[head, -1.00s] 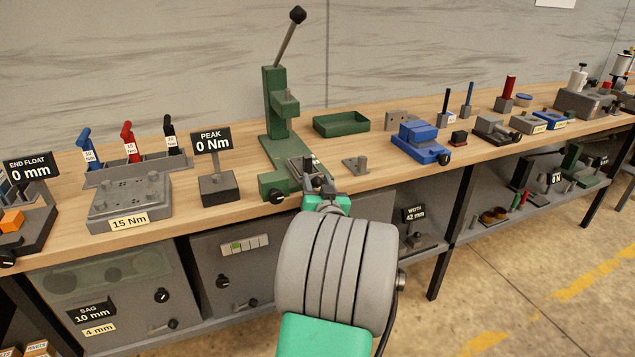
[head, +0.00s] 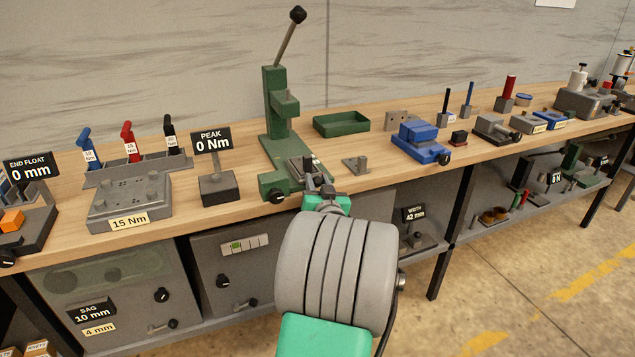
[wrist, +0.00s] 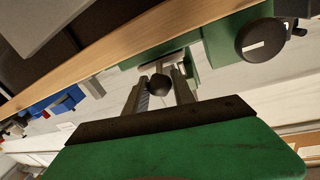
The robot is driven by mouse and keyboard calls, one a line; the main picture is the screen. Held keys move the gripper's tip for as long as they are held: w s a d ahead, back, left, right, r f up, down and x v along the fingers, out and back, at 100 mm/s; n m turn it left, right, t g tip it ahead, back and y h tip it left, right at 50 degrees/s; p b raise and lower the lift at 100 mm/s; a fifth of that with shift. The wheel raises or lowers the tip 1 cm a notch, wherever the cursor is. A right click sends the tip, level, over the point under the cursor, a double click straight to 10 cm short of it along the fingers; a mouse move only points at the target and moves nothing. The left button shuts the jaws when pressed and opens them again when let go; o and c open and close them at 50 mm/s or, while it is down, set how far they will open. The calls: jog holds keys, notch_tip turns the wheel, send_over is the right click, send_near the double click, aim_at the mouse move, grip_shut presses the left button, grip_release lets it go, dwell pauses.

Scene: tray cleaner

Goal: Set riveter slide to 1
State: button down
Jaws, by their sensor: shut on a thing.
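The green riveter (head: 273,118) stands on the bench, its long lever (head: 289,38) tilted up and to the right with a black ball on top. Its grey slide (head: 301,166) lies at the front of the base, partly hidden by my gripper. My gripper (head: 318,184) reaches the slide from the front edge of the bench. In the wrist view, my gripper (wrist: 160,80) has its fingers on either side of a dark round slide knob (wrist: 158,87) and is shut on it. No setting mark on the slide is readable.
A dark dial knob (head: 277,196) sits on the riveter's front left, close to my gripper; it also shows in the wrist view (wrist: 262,42). A "0 Nm" display (head: 211,139) stands left. A green tray (head: 341,124) and a small grey bracket (head: 356,165) are right.

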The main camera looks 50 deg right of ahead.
dwell(0.5)
jog(key=x, duration=0.4)
jog(key=shift+w+a+b, duration=0.2)
jog(key=shift+w+b, duration=0.15)
jog(key=shift+w, duration=0.1)
jog(key=c, duration=1.1)
grip_release()
jog(key=shift+o, duration=0.2)
jog(key=shift+s, duration=0.1)
jog(key=v, duration=0.7)
jog(key=shift+s+a+b, duration=0.25)
jog(key=shift+a+b, duration=0.05)
jog(key=shift+b, duration=0.1)
